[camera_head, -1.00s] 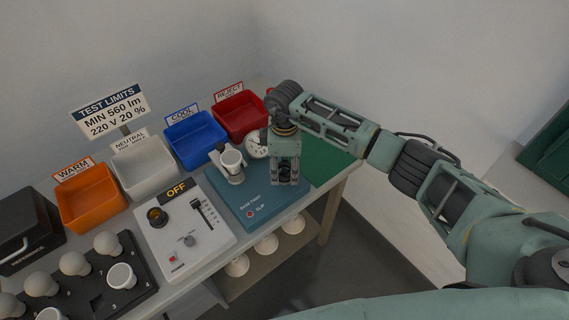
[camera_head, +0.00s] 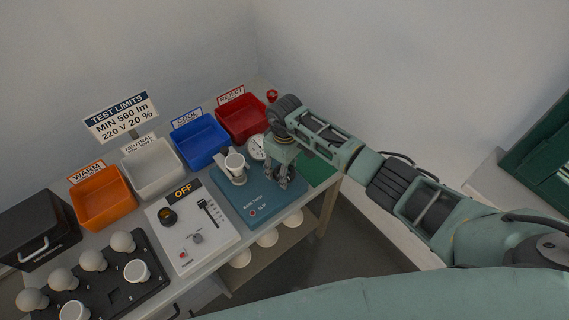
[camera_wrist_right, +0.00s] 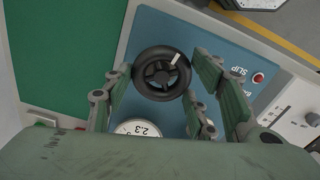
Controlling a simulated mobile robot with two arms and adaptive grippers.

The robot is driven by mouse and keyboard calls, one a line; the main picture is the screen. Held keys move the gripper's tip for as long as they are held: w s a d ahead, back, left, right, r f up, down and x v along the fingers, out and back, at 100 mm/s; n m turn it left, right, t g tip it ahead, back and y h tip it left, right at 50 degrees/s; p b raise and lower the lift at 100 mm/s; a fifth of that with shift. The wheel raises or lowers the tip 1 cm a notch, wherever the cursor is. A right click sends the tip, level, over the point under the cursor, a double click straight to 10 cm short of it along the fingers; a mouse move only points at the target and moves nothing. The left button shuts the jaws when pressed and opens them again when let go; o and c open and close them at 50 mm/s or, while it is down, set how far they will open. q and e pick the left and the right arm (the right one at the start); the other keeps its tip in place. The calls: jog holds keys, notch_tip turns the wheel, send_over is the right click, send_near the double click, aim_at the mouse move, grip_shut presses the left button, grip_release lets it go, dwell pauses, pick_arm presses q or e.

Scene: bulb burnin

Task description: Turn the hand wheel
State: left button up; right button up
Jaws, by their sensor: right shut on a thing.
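The hand wheel (camera_wrist_right: 149,87) is a small black spoked wheel with a white mark on its rim, on the blue tester base (camera_head: 249,205). In the right wrist view the mark is at the wheel's upper right. My right gripper (camera_head: 284,181) comes down over the wheel and mostly hides it in the head view. In the right wrist view the fingers of the right gripper (camera_wrist_right: 161,72) are on both sides of the wheel, shut on its rim. A round dial (camera_wrist_right: 139,128) reading about 2.3 shows beside the wheel. My left gripper is not in view.
The grey control box (camera_head: 190,238), with an OFF sign, is further left. Red (camera_head: 240,119), blue (camera_head: 203,141), white and orange bins line the back. A green mat (camera_head: 318,171) lies right.

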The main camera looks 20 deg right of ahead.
jog(key=shift+w+d+r, duration=0.1)
jog(key=shift+w+r, duration=0.15)
jog(key=shift+w, duration=0.05)
jog(key=o, duration=0.9)
jog(key=shift+o, duration=1)
jog(key=shift+s+f, duration=0.15)
notch_tip(320, 180, up, 12)
jog(key=shift+o, duration=0.2)
